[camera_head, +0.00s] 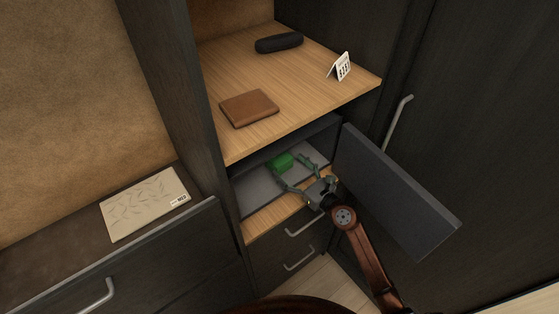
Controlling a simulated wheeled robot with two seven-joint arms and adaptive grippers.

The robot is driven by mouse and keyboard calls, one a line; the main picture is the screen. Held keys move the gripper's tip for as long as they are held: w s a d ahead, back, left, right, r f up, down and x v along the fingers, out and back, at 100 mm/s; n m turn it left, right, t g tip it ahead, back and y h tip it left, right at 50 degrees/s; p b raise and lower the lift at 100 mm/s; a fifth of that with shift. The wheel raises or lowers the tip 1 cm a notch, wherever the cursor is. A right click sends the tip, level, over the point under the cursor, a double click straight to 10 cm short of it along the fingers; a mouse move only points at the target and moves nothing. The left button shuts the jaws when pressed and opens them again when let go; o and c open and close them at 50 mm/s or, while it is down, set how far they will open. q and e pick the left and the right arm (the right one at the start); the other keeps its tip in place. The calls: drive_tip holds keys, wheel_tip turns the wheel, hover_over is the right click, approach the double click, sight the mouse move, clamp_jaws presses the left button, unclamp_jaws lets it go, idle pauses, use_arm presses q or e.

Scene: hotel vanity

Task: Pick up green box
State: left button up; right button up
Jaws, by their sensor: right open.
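The green box (281,162) is small and sits on the grey floor of the open compartment below the wooden shelf. My right gripper (291,172) reaches into the compartment from the lower right. Its two fingers are spread apart, with the green box at or just beyond their tips. I cannot tell whether the fingers touch it. My left gripper is out of view.
The compartment's dark door (396,190) stands open to the right of my arm. The wooden shelf (300,85) above bears a brown wallet (249,108), a black case (279,43) and a white card (341,67). A beige folder (145,204) lies at left.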

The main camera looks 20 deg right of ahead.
sight(279, 160)
drive_tip(key=x, duration=0.5)
drive_tip(key=shift+w+a+f, duration=0.15)
drive_tip(key=shift+a+f, duration=0.05)
drive_tip(key=shift+a, duration=0.15)
drive_tip(key=shift+c, duration=0.2)
drive_tip(key=c, duration=1.3)
